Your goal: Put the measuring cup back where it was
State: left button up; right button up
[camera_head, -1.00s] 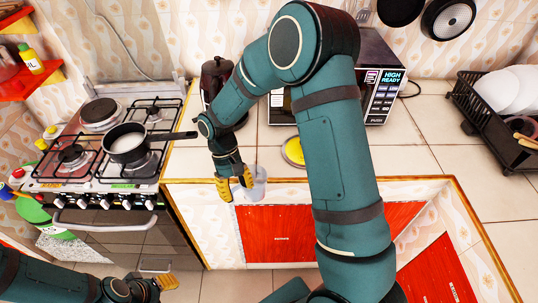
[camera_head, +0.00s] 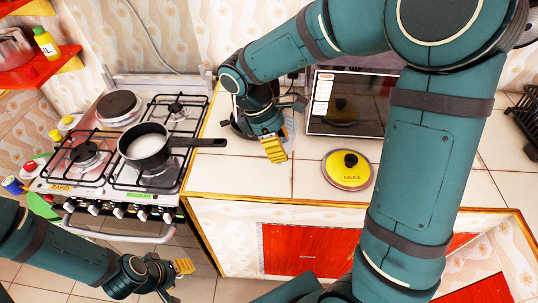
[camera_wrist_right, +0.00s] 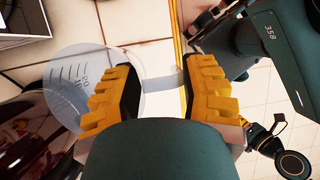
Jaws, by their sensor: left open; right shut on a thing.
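The clear measuring cup (camera_wrist_right: 68,88) with dark scale marks shows in the right wrist view, on the left of the fingers. My right gripper (camera_wrist_right: 160,95) is shut on its clear handle. In the head view my right gripper (camera_head: 273,149) is over the back part of the counter, close to a dark pot, and mostly hides the cup (camera_head: 289,124). I cannot tell whether the cup touches the counter. My left gripper (camera_head: 172,281) is open and empty, low in front of the stove.
A black saucepan with white contents (camera_head: 148,146) stands on the gas stove (camera_head: 112,190), handle pointing towards the counter. A microwave (camera_head: 347,103) and a yellow-topped lid (camera_head: 347,169) are right of the gripper. The dark pot (camera_wrist_right: 35,125) is beside the cup. The front counter is clear.

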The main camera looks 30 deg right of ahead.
jog(key=shift+w+f, duration=0.15)
jog(key=shift+w, duration=0.15)
pick_arm(q)
jog(key=shift+w+f+b, duration=0.2)
jog(key=shift+f+b, duration=0.45)
jog(key=shift+b, duration=0.05)
jog(key=shift+w+f+b, duration=0.15)
jog(key=shift+f+b, duration=0.5)
pick_arm(e)
jog(key=shift+s+f, duration=0.1)
jog(key=shift+f, duration=4.7)
jog(key=shift+f, duration=0.2)
jog(key=o, duration=1.2)
